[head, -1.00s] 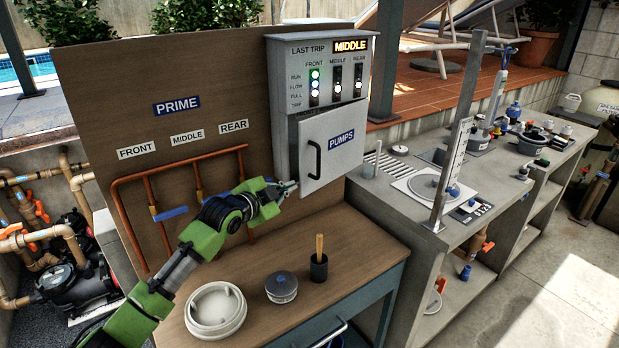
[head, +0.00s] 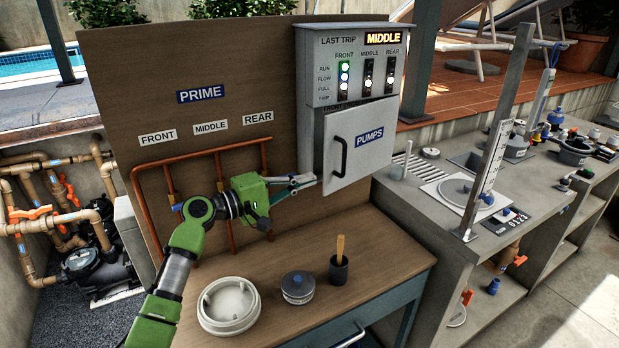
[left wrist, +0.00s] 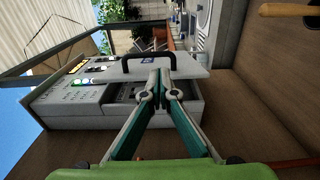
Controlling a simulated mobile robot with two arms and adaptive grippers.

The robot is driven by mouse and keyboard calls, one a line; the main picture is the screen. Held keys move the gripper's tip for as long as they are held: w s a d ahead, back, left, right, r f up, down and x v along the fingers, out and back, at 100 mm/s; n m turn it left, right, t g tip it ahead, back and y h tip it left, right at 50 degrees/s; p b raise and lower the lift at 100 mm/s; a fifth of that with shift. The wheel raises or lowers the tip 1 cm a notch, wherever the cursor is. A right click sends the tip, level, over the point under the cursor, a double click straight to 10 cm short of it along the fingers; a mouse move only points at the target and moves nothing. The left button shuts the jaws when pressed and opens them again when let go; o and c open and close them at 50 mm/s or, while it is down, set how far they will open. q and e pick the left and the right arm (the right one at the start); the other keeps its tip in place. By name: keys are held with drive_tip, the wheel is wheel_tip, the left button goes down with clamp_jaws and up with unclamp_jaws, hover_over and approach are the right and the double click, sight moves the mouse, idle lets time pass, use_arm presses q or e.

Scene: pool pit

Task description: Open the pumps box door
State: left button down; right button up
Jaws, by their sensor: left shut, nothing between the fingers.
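The pumps box (head: 312,130) is a grey cabinet on the wooden board. Its door (head: 358,165), labelled PUMPS, stands partly open, its left edge swung out from the box. A black bar handle (head: 338,156) is near that left edge. My left gripper (head: 316,178) is shut and empty at the door's lower left edge. In the left wrist view the fingertips (left wrist: 158,84) are at the gap between the door (left wrist: 185,66) and the box body (left wrist: 70,104), beside the handle (left wrist: 148,58); I cannot tell if they touch the door. Part of the dark interior shows. My right gripper is out of view.
Copper pipes (head: 212,152) run on the board behind my left arm. On the wooden bench (head: 380,252) are a white round lid (head: 228,306), a grey lidded jar (head: 298,286) and a dark cup (head: 338,271) with a wooden handle. A concrete counter (head: 425,215) stands right.

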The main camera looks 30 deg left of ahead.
sight(335, 174)
use_arm(q)
drive_tip(key=p+x, duration=0.2)
drive_tip(key=x, duration=0.5)
drive_tip(key=shift+w+d, duration=0.2)
drive_tip(key=shift+w, duration=0.15)
drive_tip(key=shift+s+d+y+p, duration=0.1)
drive_tip(key=shift+d+y+p, duration=0.25)
drive_tip(key=shift+d, duration=0.2)
